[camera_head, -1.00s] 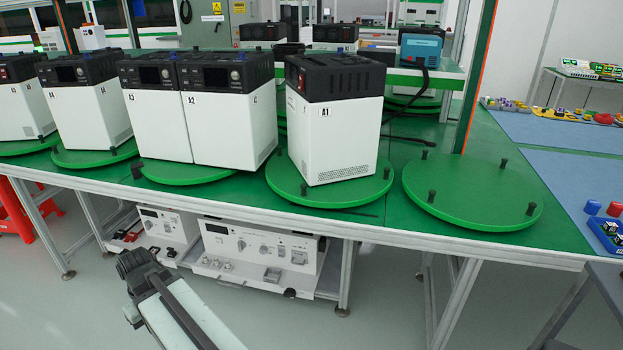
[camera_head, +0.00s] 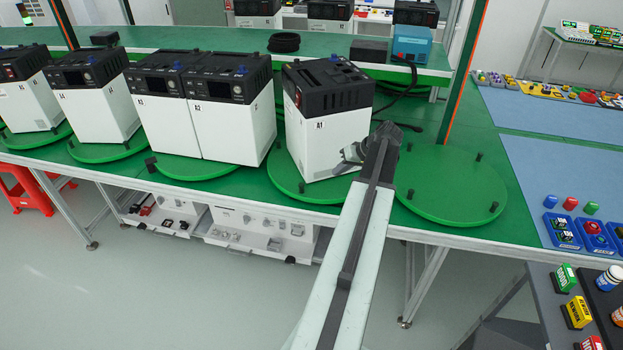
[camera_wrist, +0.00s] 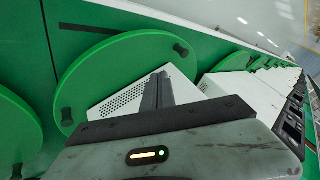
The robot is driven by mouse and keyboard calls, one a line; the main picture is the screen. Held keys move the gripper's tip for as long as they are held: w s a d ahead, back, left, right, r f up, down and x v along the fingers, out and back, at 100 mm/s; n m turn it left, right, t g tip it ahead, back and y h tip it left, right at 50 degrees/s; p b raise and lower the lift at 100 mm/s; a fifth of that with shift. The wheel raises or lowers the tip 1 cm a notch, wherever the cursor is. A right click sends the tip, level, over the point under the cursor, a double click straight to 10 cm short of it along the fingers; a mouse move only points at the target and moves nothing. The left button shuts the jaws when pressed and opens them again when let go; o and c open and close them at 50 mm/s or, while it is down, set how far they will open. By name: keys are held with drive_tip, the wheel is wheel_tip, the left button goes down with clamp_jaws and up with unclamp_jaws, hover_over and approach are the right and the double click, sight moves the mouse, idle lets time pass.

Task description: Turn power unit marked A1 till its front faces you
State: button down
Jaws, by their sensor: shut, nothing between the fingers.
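The power unit A1 (camera_head: 330,128) is a white box with a black top. It stands upright on a round green turntable (camera_head: 283,184) in the head view. Its A1 label is on the white side towards me, and a red switch shows on the narrow black face at its left. No display shows on its visible sides. My gripper (camera_head: 345,160) is shut and empty at the lower right of A1. In the wrist view my gripper (camera_wrist: 157,92) lies across a white vented panel (camera_wrist: 122,100), very close; whether it touches cannot be told.
An empty turntable (camera_head: 450,185) with black pegs lies to the right. Unit A2 (camera_head: 228,125) stands left of A1 with a small gap, and more units stand beyond it. A green post (camera_head: 462,90) rises behind on the right. A side table (camera_head: 545,285) holds coloured parts.

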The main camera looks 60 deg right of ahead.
drive_tip(key=b, duration=0.8)
approach(312, 193)
drive_tip(key=w+d+f, duration=0.2)
drive_tip(key=f, duration=0.1)
drive_tip(key=shift+w+d+f, duration=0.2)
drive_tip(key=shift+w+d, duration=0.05)
drive_tip(key=w, duration=0.1)
drive_tip(key=w+a, duration=0.1)
drive_tip(key=a, duration=0.1)
drive_tip(key=shift+w+a+r, duration=0.15)
drive_tip(key=shift+w+r, duration=0.1)
drive_tip(key=shift+w, duration=0.15)
drive_tip(key=shift+w+a, duration=0.2)
drive_tip(key=shift+w, duration=0.15)
